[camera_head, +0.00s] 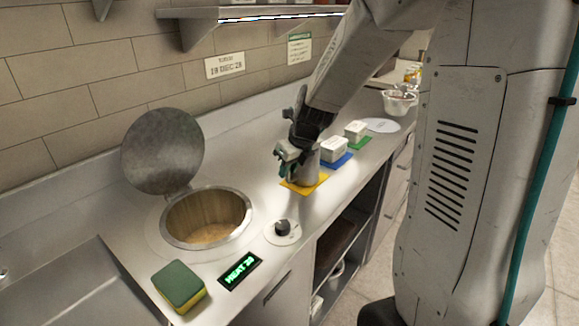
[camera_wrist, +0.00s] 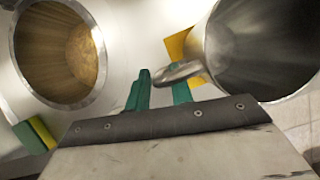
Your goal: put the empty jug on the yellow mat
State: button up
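The jug (camera_head: 309,166) is a grey metal vessel standing upright at the yellow mat (camera_head: 318,187); I cannot tell whether its base fully touches the mat. In the wrist view the jug (camera_wrist: 262,50) shows a bare grey inside, and its handle (camera_wrist: 180,72) reaches toward my fingers. My gripper (camera_head: 287,160) is at the jug's left side. In the wrist view the green fingers of my gripper (camera_wrist: 160,88) stand close together with the handle's end between them. The handle hides the tip of the right finger. A corner of the yellow mat (camera_wrist: 178,45) shows beside the jug.
An open round well (camera_head: 207,217) with a raised lid (camera_head: 162,150) is left of the jug. A knob (camera_head: 283,228), a sponge (camera_head: 179,287) and a lit display (camera_head: 240,270) are nearer. White tubs stand on a blue mat (camera_head: 338,163) and a green mat (camera_head: 361,143) behind.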

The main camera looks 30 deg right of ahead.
jog(key=shift+o, duration=0.3)
jog(key=shift+r, duration=0.15)
jog(key=a+v, duration=0.1)
jog(key=v, duration=1.1)
jog(key=s+a+n+g, duration=0.1)
jog(key=s+a+n, duration=0.4)
jog(key=s+n, duration=0.7)
jog(key=s+a+n+g, duration=0.2)
jog(key=s+a+n, duration=0.2)
jog(key=s+n, duration=0.8)
jog(key=n, duration=1)
jog(key=shift+a+f+h, duration=0.3)
jog(key=shift+a+h, duration=0.1)
